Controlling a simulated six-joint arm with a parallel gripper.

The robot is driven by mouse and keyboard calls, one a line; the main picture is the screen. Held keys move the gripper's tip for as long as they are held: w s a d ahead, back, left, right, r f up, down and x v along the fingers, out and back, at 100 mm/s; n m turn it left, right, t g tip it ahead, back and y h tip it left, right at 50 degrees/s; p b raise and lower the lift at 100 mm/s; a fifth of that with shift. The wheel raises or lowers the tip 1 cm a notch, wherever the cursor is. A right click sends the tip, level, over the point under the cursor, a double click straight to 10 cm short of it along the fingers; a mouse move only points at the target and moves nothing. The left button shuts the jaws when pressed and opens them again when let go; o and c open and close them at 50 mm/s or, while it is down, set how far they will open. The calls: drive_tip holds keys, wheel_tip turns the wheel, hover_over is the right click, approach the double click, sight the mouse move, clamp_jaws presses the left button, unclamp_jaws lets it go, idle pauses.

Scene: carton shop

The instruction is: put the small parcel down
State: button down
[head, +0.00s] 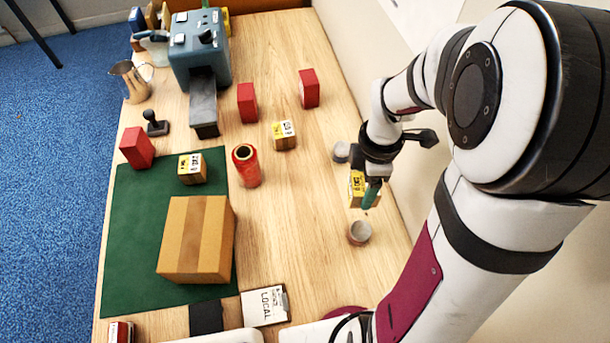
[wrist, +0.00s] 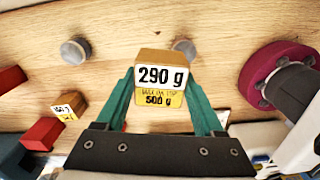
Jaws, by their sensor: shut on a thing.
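The small parcel (wrist: 163,58) is a tan box with a white "290 g" label on one face and a yellow "500 g" label on another. My gripper (wrist: 160,92) is shut on it, with a teal finger on each side. In the head view the parcel (head: 357,188) is at the right of the table, between two grey round pieces, partly hidden by my gripper (head: 371,193). I cannot tell whether it touches the table. Similar small parcels sit elsewhere: one (head: 192,168) on the green mat (head: 130,235), another (head: 285,135) on bare wood.
One grey round piece (head: 341,152) stands behind the held parcel, another (head: 359,233) in front. A large carton (head: 180,238) covers part of the mat. A red roll (head: 246,167), several red boxes (head: 309,88) and a "LOCAL" card (head: 264,306) stand around. Bare wood lies mid-table.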

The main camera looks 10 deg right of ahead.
drive_tip(key=w+a+r+n, duration=0.1)
drive_tip(key=a+r+n, duration=0.45)
drive_tip(key=a, duration=0.65)
drive_tip(key=w+a+r+n, duration=0.1)
drive_tip(key=a+r+n, duration=0.45)
drive_tip(key=a, duration=0.55)
hover_over(193, 232)
wheel_tip(193, 232, down, 8)
drive_tip(key=shift+r, duration=0.25)
wheel_tip(193, 232, down, 4)
